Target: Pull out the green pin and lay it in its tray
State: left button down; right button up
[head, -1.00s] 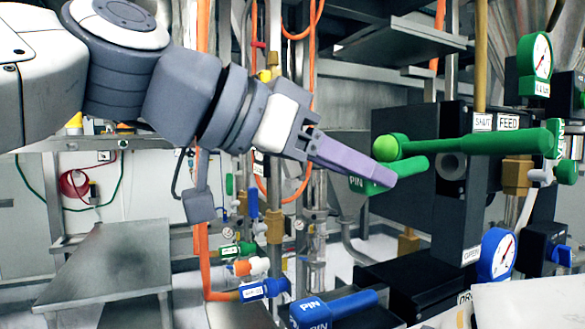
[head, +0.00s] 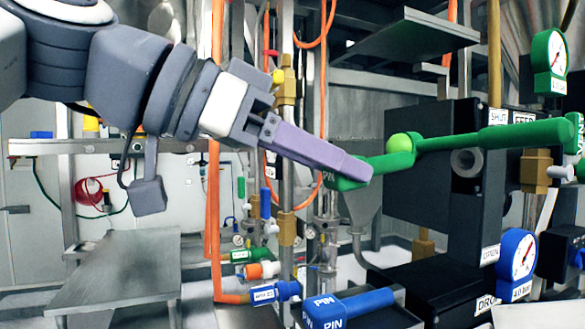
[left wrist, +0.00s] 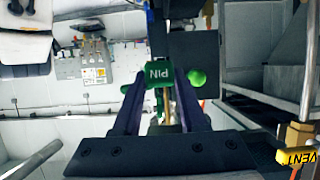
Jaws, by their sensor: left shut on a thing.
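The green pin (head: 347,172) has a block head marked PIN and a green shaft reaching right, in front of the black valve block (head: 420,215). My left gripper (head: 350,185) is shut on the pin's head, coming in from the left. The head also shows between the fingers in the left wrist view (left wrist: 160,74). The shaft's right end meets the green lever (head: 480,140) in the picture, so I cannot tell whether its tip is clear of the block. I cannot make out the pin's tray. My right gripper is not in view.
A blue pin (head: 350,307) marked PIN sits low in front. A grey metal bench (head: 105,265) with a bare top stands at the left. Pipes and orange hoses (head: 213,200) run behind my arm. Green (head: 550,62) and blue (head: 517,262) gauges are at the right.

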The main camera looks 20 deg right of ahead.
pick_arm(q)
jog(key=shift+a, duration=0.55)
jog(key=w+a+r+n+t+y+p, duration=0.1)
jog(key=w+a+r+p, duration=0.15)
jog(key=r+p, duration=0.4)
jog(key=w+a+r+p, duration=0.2)
jog(key=w+r+p, duration=0.1)
jog(key=r+p, duration=0.35)
notch_tip(320, 180, up, 5)
jog(key=m+g+p, duration=0.1)
jog(key=p, duration=0.6)
send_over(374, 34)
jog(key=shift+w+d, duration=0.1)
jog(key=shift+w, duration=0.1)
jog(key=shift+f+b, duration=0.8)
jog(key=shift+f, duration=0.05)
jog(key=shift+f+b, duration=0.35)
jog(key=shift+c, duration=1.8)
grip_release()
